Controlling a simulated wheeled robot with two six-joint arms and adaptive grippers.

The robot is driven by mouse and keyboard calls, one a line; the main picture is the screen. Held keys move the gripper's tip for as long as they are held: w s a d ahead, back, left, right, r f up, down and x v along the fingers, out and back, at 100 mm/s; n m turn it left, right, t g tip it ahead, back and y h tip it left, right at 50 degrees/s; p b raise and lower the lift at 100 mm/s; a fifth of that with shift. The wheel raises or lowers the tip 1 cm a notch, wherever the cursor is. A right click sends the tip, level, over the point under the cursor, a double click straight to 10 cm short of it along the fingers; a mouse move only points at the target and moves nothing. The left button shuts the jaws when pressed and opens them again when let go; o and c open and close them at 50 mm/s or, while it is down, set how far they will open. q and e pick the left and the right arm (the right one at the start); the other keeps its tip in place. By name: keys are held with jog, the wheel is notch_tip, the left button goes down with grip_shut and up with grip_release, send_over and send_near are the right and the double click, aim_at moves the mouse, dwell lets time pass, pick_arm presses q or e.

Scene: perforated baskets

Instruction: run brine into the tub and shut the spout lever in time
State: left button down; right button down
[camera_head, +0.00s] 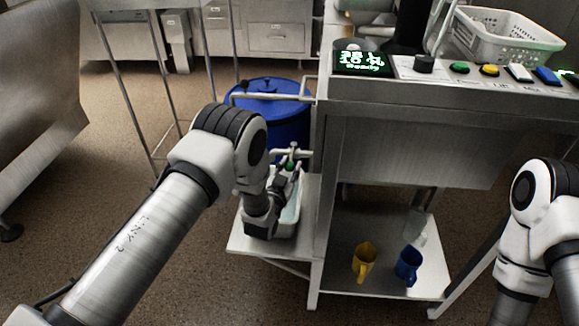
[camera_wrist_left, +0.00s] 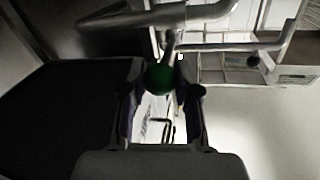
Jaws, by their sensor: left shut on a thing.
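My left gripper (camera_head: 286,178) reaches down beside the metal spout (camera_head: 293,153) at the cart's left side. In the left wrist view its two fingers (camera_wrist_left: 160,98) are shut on the green knob (camera_wrist_left: 160,79) of the spout lever. The lever's thin stem (camera_wrist_left: 170,45) rises from the knob towards a grey pipe (camera_wrist_left: 160,15). The white tub (camera_head: 291,218) stands below on the side shelf, partly hidden by my left gripper. Its inside looks pale bluish; I cannot tell the brine level or whether brine is running. My right gripper is outside the views.
A blue barrel (camera_head: 284,125) stands behind the spout. The cart top has a button panel with a green display (camera_head: 362,63) and a white perforated basket (camera_head: 505,40).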

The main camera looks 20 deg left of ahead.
pick_arm(q)
jog(key=shift+w+d+r+y, duration=0.1)
jog(key=shift+y, duration=0.2)
jog(key=c, duration=0.8)
grip_release()
jog(key=shift+d, duration=0.1)
jog(key=s, duration=1.2)
jog(key=shift+a, duration=0.25)
